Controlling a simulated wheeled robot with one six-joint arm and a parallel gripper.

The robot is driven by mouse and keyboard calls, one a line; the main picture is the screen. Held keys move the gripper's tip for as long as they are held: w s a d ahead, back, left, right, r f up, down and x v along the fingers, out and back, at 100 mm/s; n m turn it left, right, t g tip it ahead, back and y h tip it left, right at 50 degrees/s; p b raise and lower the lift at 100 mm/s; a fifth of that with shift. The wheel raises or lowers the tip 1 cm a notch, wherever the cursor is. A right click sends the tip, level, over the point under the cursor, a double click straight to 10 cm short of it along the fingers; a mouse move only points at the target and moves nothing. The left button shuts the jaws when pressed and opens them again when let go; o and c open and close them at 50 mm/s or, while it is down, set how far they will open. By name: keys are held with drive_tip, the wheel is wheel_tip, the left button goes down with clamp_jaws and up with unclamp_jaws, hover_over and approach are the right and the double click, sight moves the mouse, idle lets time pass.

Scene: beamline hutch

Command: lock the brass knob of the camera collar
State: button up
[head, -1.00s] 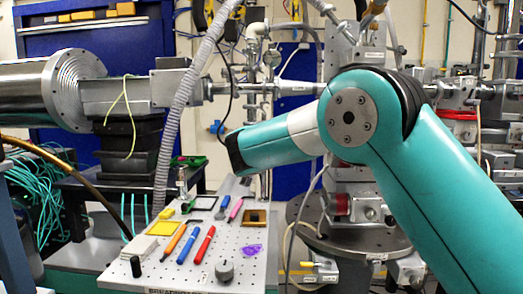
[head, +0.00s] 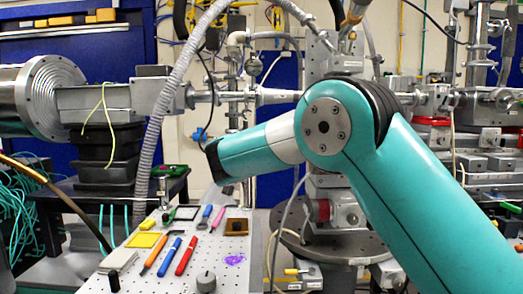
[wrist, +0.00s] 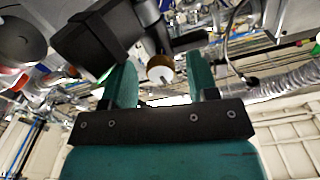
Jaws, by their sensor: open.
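In the wrist view, my gripper (wrist: 161,82) has its two teal fingers apart. A round brass knob (wrist: 159,68) with a pale centre shows between the fingertips, with a gap to each finger. I cannot tell how deep it sits between them. A dark block (wrist: 95,42), perhaps part of the camera collar, is just left of the knob and partly behind the left finger. In the head view my teal arm covers the middle, and neither the gripper nor the knob can be made out.
A perforated breadboard (head: 212,262) holds a red pen (head: 185,256), a blue pen (head: 168,249), an orange pen (head: 156,262) and a grey knob (head: 206,281). A ribbed grey hose (head: 161,120) hangs at left. Beamline hardware (head: 432,120) crowds the right side.

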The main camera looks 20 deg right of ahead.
drive_tip(key=s+a+n+p, duration=0.3)
drive_tip(key=s+n+p, duration=0.3)
drive_tip(key=s+p, duration=0.25)
drive_tip(key=s+a+n+p, duration=0.3)
drive_tip(key=s+n+p, duration=0.3)
drive_tip(key=s+p, duration=0.25)
drive_tip(key=s+d+m+g+p, duration=0.3)
drive_tip(key=s+d+m+g, duration=0.2)
drive_tip(key=d+g, duration=0.3)
drive_tip(key=s+a+r+g+y+p, duration=0.1)
drive_tip(key=s+r+g+y, duration=0.1)
drive_tip(key=s, duration=0.5)
drive_tip(key=s+a+r+n+g+y+p, duration=0.1)
drive_tip(key=s+a+r+g+y, duration=0.1)
drive_tip(key=s, duration=0.5)
drive_tip(key=shift+s+a+r+n+g+y+p, duration=0.2)
drive_tip(key=shift+a+r+n+g+y+p, duration=0.15)
drive_tip(key=shift+r+g+y, duration=0.8)
drive_tip(key=shift+f+y, duration=0.25)
drive_tip(key=shift+f, duration=0.1)
